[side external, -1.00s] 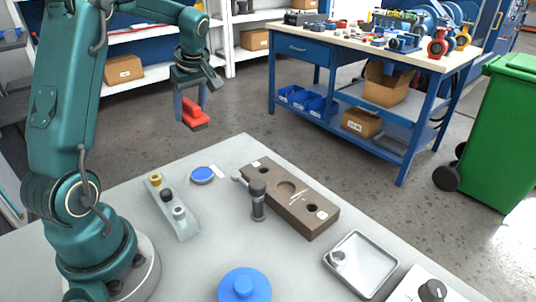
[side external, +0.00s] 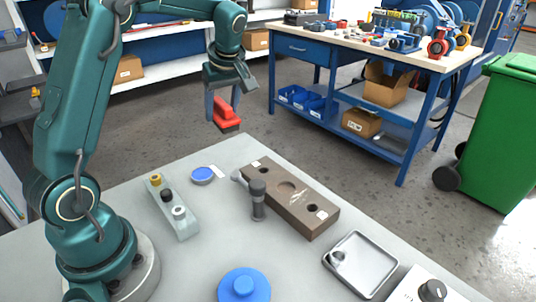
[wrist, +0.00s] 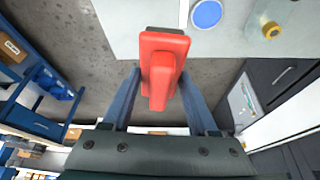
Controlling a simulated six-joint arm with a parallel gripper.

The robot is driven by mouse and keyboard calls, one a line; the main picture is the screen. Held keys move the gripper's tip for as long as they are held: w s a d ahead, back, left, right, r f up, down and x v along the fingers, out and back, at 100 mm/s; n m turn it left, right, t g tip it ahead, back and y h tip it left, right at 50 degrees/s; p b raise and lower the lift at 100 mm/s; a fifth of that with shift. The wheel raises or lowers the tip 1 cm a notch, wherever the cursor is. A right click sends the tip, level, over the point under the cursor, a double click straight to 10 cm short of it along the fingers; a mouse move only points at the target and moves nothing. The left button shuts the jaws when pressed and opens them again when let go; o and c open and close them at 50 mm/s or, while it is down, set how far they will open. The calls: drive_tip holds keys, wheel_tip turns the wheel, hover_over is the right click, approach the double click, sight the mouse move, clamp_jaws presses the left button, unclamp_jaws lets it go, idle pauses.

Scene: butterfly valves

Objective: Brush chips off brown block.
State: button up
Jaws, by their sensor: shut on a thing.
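My gripper (side external: 222,104) is shut on a red brush (side external: 226,113) with a dark underside, held in the air beyond the table's far edge. In the wrist view the red brush (wrist: 160,62) sits between the two blue fingers of my gripper (wrist: 158,85). The brown block (side external: 290,197) lies on the grey table, with round holes and pale chip-like marks on its top. The brush is above and left of the block in the side view, apart from it. The block is not seen in the wrist view.
A dark grey upright post with a handle (side external: 258,200) stands against the block's near side. A grey holder (side external: 173,207), a blue disc (side external: 203,175), a blue round lid (side external: 244,287) and a metal tray (side external: 362,264) are on the table (side external: 120,225). A blue workbench (side external: 300,55) stands behind.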

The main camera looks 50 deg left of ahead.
drive_tip(key=w+d+m+t+h, duration=0.2)
drive_tip(key=d+m, duration=0.5)
drive_tip(key=d, duration=1.7)
drive_tip(key=shift+y, duration=0.3)
drive_tip(key=shift+w+d+f, duration=0.1)
drive_tip(key=shift+w+f, duration=0.05)
drive_tip(key=shift+f, duration=1.15)
drive_tip(key=shift+w+d+f, duration=0.1)
drive_tip(key=shift+w+f, duration=0.1)
drive_tip(key=shift+f, duration=1.1)
drive_tip(key=shift+w+f, duration=0.15)
drive_tip(key=shift+f, duration=1.15)
drive_tip(key=shift+w+a+f, duration=0.1)
drive_tip(key=shift+a+f, duration=0.1)
drive_tip(key=shift+a, duration=0.1)
drive_tip(key=shift+c, duration=0.6)
drive_tip(key=shift+a+f, duration=0.1)
drive_tip(key=shift+a, duration=1.6)
drive_tip(key=d, duration=0.4)
drive_tip(key=shift+d, duration=0.1)
drive_tip(key=shift+s+a, duration=0.35)
drive_tip(key=shift+a, duration=1.75)
drive_tip(key=shift+d, duration=2.1)
wheel_tip(320, 180, up, 8)
